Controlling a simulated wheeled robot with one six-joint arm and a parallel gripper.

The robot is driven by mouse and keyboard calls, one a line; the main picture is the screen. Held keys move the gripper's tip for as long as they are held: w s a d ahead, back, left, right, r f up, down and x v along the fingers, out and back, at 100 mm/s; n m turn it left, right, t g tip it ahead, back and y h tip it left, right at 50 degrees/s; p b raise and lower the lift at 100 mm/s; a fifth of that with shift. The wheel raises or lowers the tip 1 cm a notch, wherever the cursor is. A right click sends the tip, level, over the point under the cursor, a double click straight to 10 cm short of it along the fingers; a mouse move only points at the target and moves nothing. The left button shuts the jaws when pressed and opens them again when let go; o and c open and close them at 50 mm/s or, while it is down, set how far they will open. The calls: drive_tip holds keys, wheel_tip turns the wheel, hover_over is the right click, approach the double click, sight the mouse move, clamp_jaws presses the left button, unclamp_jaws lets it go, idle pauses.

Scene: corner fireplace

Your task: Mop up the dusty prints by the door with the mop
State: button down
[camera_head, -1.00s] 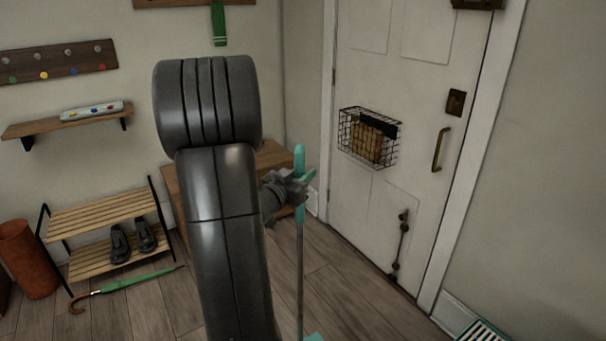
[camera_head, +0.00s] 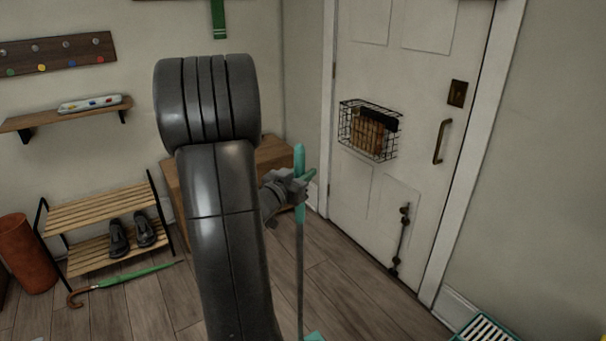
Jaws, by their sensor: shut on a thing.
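The mop (camera_head: 300,245) has a teal grip on a thin grey pole and stands close to upright. My gripper (camera_head: 300,188) is shut on its teal grip, just right of my dark arm. Only a teal edge of the mop's head (camera_head: 314,337) shows at the bottom of the picture; the rest is cut off. The white door (camera_head: 385,190) is shut, behind and to the right of the mop. I cannot make out any dusty prints on the visible floor (camera_head: 350,280).
A teal-rimmed slatted thing (camera_head: 484,329) is at the bottom right by the wall. A shoe rack (camera_head: 105,222), a green umbrella (camera_head: 125,277) on the floor and an orange-brown bin (camera_head: 25,255) are at left. A wooden bench (camera_head: 272,155) is behind my arm. Floor before the door looks clear.

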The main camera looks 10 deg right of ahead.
sight(297, 212)
drive_tip(key=shift+f, duration=0.1)
idle(0.4)
wheel_tip(297, 212, down, 10)
drive_tip(key=b, duration=0.7)
drive_tip(key=shift+r+b, duration=0.25)
drive_tip(key=shift+b, duration=0.1)
drive_tip(key=shift+f+b, duration=0.45)
drive_tip(key=shift+f, duration=0.15)
idle(0.8)
drive_tip(key=shift+w, duration=0.1)
